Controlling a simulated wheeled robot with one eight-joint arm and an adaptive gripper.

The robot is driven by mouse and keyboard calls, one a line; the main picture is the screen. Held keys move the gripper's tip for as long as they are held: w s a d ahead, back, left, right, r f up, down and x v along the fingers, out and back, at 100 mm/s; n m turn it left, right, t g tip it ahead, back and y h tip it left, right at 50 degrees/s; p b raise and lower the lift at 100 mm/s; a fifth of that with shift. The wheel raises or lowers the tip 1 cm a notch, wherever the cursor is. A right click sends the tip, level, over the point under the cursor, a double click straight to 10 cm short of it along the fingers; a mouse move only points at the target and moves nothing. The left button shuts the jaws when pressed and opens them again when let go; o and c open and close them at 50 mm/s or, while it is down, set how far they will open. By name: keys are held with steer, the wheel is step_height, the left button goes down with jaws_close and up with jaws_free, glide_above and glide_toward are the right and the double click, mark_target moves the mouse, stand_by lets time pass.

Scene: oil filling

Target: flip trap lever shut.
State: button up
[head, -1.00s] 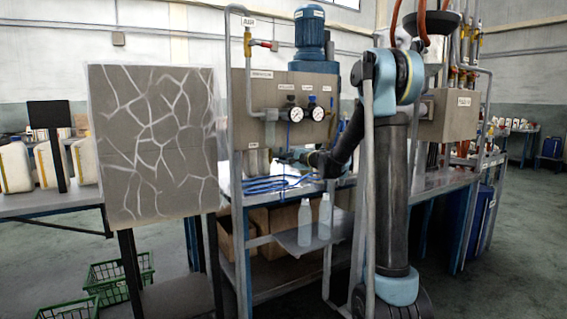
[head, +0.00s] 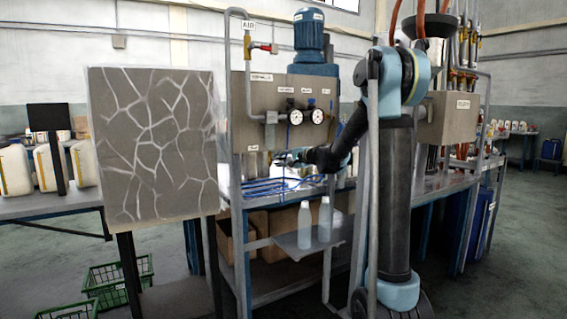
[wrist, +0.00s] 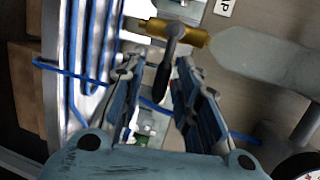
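A brass valve (wrist: 172,33) lies across the top of the wrist view. Its lever (wrist: 163,82), a grey arm with a black grip, hangs down from it between my fingers. My gripper (wrist: 158,75) is open, with one finger on each side of the black grip. I see a gap on both sides of the grip, so neither finger looks pressed on it. In the head view my gripper (head: 287,159) is small and dark over the bench, below the gauges, and the lever cannot be made out there.
Blue tubing (head: 270,186) lies on the bench beneath my gripper and crosses behind the fingers in the wrist view. Pressure gauges (head: 306,116) sit on the panel just above. Two pale bottles (head: 324,218) stand on the shelf below. A crack-patterned board (head: 150,145) stands at left.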

steer(key=v, duration=1.1)
steer(key=shift+s+d, duration=0.2)
steer(key=shift+d, duration=0.15)
steer(key=s+d+f+n+g+h, duration=0.3)
steer(key=s+d+f, duration=0.3)
steer(key=s, duration=0.9)
steer(key=s+d+f+n+g+h, duration=0.3)
steer(key=s+d+f, duration=0.3)
steer(key=s+f, duration=0.6)
steer(key=s+d+f+n+g+h, duration=0.2)
steer(key=s+d+f+h, duration=0.3)
steer(key=s, duration=1.3)
step_height(320, 180, down, 4)
steer(key=shift+d+f+n+g, duration=0.1)
steer(key=shift+d+n+g, duration=0.4)
steer(key=shift+d, duration=0.55)
